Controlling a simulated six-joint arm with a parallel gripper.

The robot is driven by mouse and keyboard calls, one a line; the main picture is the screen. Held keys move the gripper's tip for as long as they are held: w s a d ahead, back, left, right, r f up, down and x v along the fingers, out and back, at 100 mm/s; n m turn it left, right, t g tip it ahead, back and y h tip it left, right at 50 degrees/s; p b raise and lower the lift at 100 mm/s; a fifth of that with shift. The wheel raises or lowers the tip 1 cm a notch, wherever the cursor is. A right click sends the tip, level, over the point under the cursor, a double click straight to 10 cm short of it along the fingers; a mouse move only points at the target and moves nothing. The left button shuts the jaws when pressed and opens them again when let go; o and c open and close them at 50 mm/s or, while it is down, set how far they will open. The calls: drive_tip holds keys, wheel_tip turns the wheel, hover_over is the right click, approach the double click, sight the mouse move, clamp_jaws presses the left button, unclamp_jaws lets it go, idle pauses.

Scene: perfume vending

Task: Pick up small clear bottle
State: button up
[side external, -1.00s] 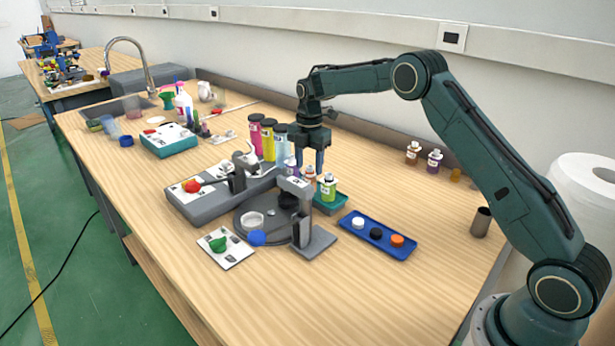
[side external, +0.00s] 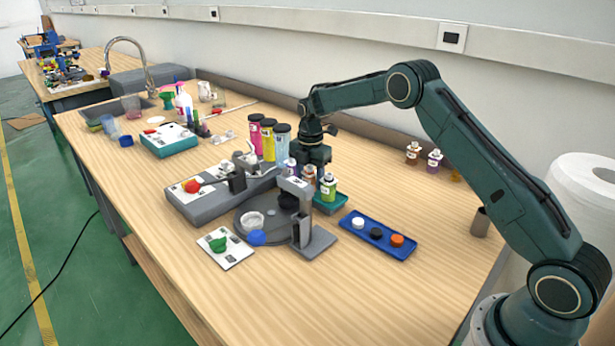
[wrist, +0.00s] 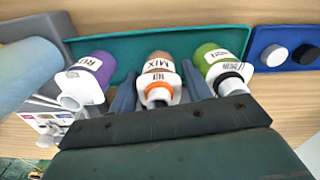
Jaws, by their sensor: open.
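Three small bottles stand in a row in the teal tray (wrist: 118,47): a purple one (wrist: 98,66), a brownish one marked MIX (wrist: 158,63) with an orange ring at its neck, and a green one (wrist: 209,55). None looks plainly clear; the MIX bottle is the middle one. My gripper (wrist: 160,84) is open, with one blue-grey finger on each side of the MIX bottle. Contact cannot be told. In the side view my gripper (side external: 315,166) is low over the row, partly hiding the bottles; the green bottle (side external: 328,187) shows at the front right.
A blue tray (side external: 352,230) with white, black and orange caps lies to the right. A grey rotary machine (side external: 320,240) stands in front. Tall pink, yellow and light-blue cylinders (side external: 281,143) stand close behind on the left. Bare table lies right of the blue tray.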

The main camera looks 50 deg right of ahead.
sight(310, 166)
drive_tip(key=c, duration=0.8)
drive_tip(key=shift+o, duration=0.2)
drive_tip(key=shift+r, duration=0.15)
wheel_tip(310, 166, up, 20)
idle(0.6)
